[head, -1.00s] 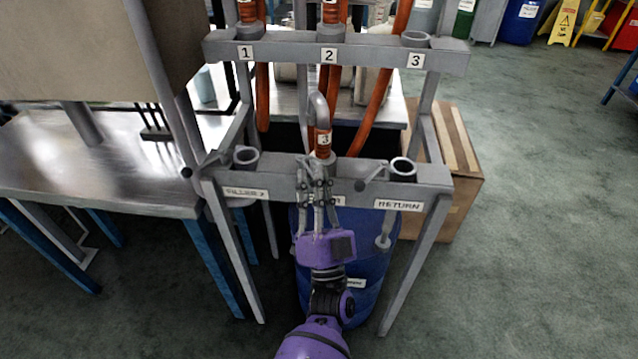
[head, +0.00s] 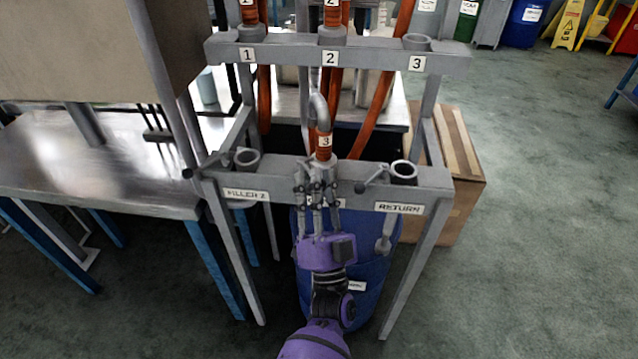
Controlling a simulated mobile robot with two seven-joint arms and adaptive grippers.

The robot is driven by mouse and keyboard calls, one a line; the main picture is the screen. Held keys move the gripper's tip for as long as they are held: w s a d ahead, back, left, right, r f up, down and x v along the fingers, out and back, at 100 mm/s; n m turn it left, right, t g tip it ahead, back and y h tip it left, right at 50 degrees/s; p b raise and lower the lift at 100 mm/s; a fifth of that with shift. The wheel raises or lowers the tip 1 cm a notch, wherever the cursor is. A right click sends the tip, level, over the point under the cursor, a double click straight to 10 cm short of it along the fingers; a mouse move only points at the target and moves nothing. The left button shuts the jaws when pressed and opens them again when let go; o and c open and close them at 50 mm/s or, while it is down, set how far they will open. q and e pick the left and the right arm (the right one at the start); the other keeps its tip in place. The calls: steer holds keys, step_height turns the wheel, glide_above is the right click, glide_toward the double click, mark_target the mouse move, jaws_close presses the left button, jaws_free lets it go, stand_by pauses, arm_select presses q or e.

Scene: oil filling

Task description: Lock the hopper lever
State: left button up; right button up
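My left gripper (head: 317,178) reaches up to the middle of the front rail (head: 440,180), with its fingers spread apart at the middle socket. A curved grey pipe end with an orange hose section marked 3 (head: 322,143) stands upright in that socket. The hopper lever is not clearly visible; the fingers cover that place and most of the middle label. I cannot tell whether the fingers touch the lever. The other rail levers show: one at the left end (head: 200,170) by FILLER 2, and one (head: 372,180) beside the RETURN socket (head: 404,172). My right gripper is out of view.
A rear rail (head: 385,55) has sockets 1, 2 and 3, with orange hoses at the first two. A blue drum (head: 375,265) stands under the front rail. A metal table (head: 90,165) is at left and a cardboard box (head: 462,175) at right.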

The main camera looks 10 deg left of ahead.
arm_select(q)
steer(key=v, duration=1.2)
steer(key=shift+d, duration=0.1)
